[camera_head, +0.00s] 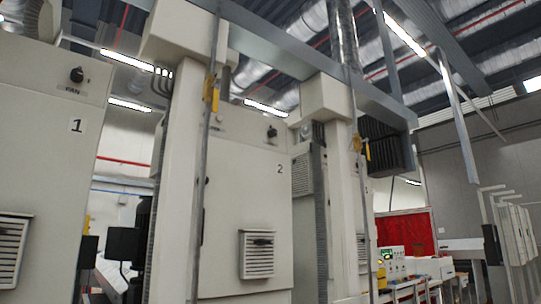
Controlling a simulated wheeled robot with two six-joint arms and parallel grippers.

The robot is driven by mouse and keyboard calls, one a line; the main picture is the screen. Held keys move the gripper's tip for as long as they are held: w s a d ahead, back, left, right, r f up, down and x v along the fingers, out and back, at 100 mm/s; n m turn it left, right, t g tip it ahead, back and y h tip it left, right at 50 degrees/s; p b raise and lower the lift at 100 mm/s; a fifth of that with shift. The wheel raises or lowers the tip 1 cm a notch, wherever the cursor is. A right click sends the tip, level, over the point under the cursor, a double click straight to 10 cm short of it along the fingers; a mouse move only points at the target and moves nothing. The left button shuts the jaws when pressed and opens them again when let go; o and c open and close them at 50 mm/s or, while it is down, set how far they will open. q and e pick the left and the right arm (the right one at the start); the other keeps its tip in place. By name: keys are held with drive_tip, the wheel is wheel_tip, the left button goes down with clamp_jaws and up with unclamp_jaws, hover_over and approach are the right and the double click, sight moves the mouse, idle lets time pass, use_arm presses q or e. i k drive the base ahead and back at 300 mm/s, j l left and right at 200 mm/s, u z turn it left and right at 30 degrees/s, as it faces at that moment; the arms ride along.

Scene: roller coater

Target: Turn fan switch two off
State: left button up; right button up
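The fan switch on cabinet two (272,131) is a small black rotary knob near the top right of the cabinet's front. It is too small here to tell which way it points. Cabinet two (240,190) is a tall beige cabinet marked "2", with a louvred vent low on its front. A beige column partly hides its left side. Neither of my grippers shows in this view, and nothing is touching the knob.
Cabinet one (50,150), marked "1", stands at the left with its own black knob (77,75) labelled "FAN". Beige columns (181,170) and (340,200) stand beside cabinet two. A red panel (405,232) and equipment stand farther back at the right.

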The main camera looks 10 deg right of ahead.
sight(272, 133)
drive_tip(key=i+l, duration=0.15)
drive_tip(key=l, duration=0.4)
drive_tip(key=i+l+u, duration=0.15)
drive_tip(key=l, duration=0.4)
drive_tip(key=i+l, duration=0.1)
drive_tip(key=l, duration=0.5)
drive_tip(key=i+l+u, duration=0.1)
drive_tip(key=l, duration=0.45)
